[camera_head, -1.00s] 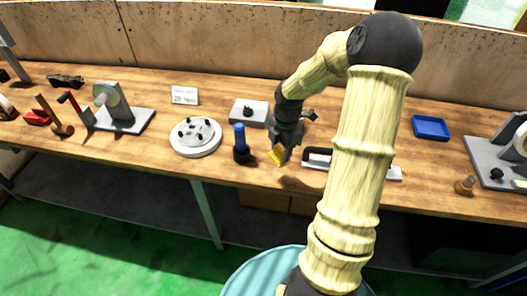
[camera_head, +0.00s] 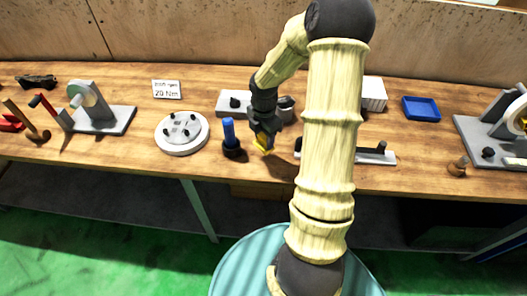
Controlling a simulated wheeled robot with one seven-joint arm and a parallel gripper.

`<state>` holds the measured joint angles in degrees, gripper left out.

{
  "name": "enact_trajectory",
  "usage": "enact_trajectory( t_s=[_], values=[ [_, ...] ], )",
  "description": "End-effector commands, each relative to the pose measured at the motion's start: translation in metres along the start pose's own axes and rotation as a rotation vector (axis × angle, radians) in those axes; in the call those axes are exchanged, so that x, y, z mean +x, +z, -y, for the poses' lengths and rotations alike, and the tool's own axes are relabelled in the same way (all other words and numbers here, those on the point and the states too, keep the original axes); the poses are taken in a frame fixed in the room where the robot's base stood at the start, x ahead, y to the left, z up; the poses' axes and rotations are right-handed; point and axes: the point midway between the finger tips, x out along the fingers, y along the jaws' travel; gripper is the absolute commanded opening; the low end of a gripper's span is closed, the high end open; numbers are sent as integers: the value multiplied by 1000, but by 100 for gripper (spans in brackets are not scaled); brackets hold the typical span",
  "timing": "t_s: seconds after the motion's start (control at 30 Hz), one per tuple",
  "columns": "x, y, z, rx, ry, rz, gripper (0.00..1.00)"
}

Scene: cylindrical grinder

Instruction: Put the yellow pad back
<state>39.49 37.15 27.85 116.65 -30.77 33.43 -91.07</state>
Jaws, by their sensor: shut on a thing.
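The yellow pad (camera_head: 262,145) is small and sits between the jaws of my gripper (camera_head: 263,136) in the head view. My gripper is shut on it and points down, near the front edge of the workbench (camera_head: 215,175). The pad is just right of the blue-handled tool (camera_head: 228,133). Whether the pad touches the bench top I cannot tell. Part of the pad is hidden by the gripper.
A round plate with several black knobs (camera_head: 181,146) lies to the left. A grey bar with a black knob (camera_head: 372,156) lies right, partly behind my arm. A blue tray (camera_head: 421,109) and a grey machine (camera_head: 484,138) stand farther right. A grey block (camera_head: 229,101) is behind.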

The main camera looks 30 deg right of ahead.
Motion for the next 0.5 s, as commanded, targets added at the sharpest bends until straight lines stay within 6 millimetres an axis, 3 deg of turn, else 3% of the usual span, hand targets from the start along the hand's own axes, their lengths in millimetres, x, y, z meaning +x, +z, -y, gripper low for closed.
enact_trajectory(
  t_s=[0.17,0.5],
  values=[
    [26,0,0,-1,-1,-1,27],
    [29,-1,-1,-3,0,0,27]
  ],
)
